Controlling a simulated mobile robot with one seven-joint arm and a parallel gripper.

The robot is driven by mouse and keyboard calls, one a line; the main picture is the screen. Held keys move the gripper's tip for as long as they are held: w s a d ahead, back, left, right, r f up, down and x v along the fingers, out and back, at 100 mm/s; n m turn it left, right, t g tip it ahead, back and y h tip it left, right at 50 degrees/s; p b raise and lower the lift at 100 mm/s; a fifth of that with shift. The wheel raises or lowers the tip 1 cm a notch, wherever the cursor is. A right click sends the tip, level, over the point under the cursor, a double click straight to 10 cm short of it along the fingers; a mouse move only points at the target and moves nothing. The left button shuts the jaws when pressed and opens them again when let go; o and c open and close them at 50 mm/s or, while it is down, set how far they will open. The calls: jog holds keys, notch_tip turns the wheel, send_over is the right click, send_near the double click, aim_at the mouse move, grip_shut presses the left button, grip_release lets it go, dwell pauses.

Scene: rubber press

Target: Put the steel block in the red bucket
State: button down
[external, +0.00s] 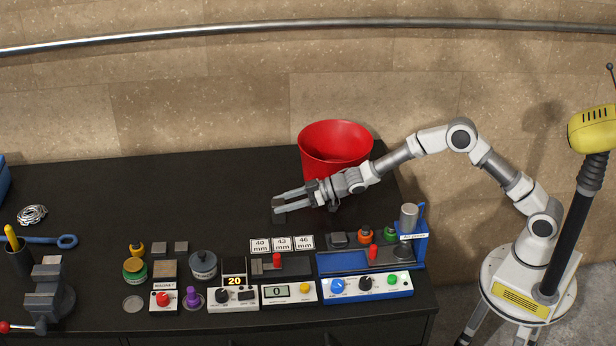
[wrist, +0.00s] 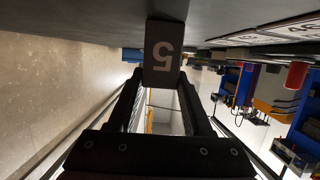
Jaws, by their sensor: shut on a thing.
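My gripper (external: 287,202) is shut on a dark grey block marked 5, which looks like the steel block (wrist: 163,50). The block fills the space between the fingertips (wrist: 163,82) in the wrist view. In the external view the block is small and dark against the black table, so its exact edges are hard to tell. The red bucket (external: 334,140) stands open at the back of the table, behind and to the right of the gripper. My wrist partly covers the bucket's lower front. The block is outside the bucket, in front and to the left of it.
The black table (external: 150,190) is clear left of the bucket. A vise (external: 48,290) stands at left.

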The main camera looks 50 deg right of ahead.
aim_at(283, 202)
notch_tip(283, 202, up, 10)
jog(key=p, duration=0.3)
jog(key=w+d+r+p, duration=0.1)
jog(key=d+r, duration=0.1)
jog(key=d, duration=0.3)
jog(key=w+d+r+m+t+h+p, duration=0.1)
jog(key=d+r, duration=0.2)
jog(key=d, duration=0.2)
jog(key=w+d+r+m+t+h+p, duration=0.1)
jog(key=w+d+r, duration=0.1)
jog(key=d, duration=0.3)
jog(key=shift+r+p, duration=0.4)
jog(key=shift+r, duration=0.3)
jog(key=s+d+r+m+t+h+p, duration=0.1)
jog(key=s+d+r+p, duration=0.15)
jog(key=d, duration=1.05)
jog(key=s+d+r+m+h+p, duration=0.1)
jog(key=s+d+r+h+p, duration=0.15)
jog(key=d, duration=1.05)
jog(key=w+a+f+b, duration=0.4)
jog(key=w+a+f, duration=0.1)
jog(key=a+f, duration=0.5)
jog(key=shift+w+f+b, duration=0.3)
jog(key=shift+w+f, duration=0.1)
jog(key=shift+f, duration=0.3)
